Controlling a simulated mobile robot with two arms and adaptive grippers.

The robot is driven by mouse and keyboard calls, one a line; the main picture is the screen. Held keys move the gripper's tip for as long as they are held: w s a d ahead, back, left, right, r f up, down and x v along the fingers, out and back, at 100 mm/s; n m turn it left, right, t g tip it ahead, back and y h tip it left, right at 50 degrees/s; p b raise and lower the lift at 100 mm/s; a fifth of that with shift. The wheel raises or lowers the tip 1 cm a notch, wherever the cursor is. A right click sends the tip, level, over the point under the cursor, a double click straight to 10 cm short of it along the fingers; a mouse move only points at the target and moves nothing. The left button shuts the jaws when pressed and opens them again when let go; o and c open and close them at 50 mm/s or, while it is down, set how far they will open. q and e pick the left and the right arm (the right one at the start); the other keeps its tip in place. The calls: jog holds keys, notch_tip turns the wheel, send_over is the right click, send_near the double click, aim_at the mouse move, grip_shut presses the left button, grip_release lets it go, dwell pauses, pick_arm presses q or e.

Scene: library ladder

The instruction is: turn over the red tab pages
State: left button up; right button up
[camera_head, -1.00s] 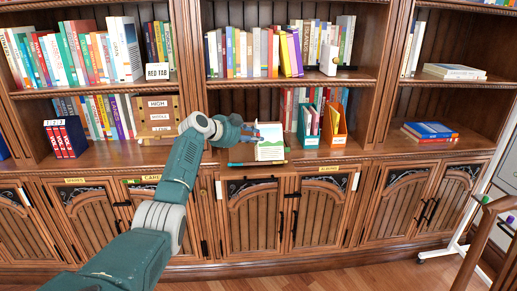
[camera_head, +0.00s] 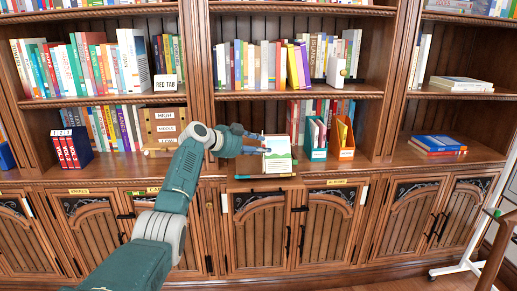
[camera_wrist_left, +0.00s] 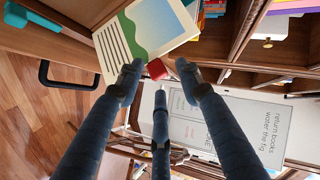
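An open book or pad (camera_head: 279,163) with a green-and-blue picture stands on the pulled-out ledge in the middle of the bookcase. In the left wrist view its page (camera_wrist_left: 118,48) shows printed lines, and a red tab (camera_wrist_left: 156,69) sticks out at its edge. My left gripper (camera_head: 262,141) is at the page's upper left edge. In the wrist view its fingertips are apart on either side of the red tab, with a gap at least on the right side. My right gripper is in neither view.
A RED TAB card (camera_head: 167,82) sits on the shelf above left. Teal (camera_head: 316,140) and orange (camera_head: 345,140) file holders stand right of the pad. A pencil-like green stick (camera_head: 265,176) lies before it. A whiteboard (camera_wrist_left: 205,125) shows in the wrist view.

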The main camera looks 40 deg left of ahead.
pick_arm(q)
jog(key=shift+a+f, duration=0.1)
jog(key=shift+f, duration=0.05)
jog(key=v, duration=1.2)
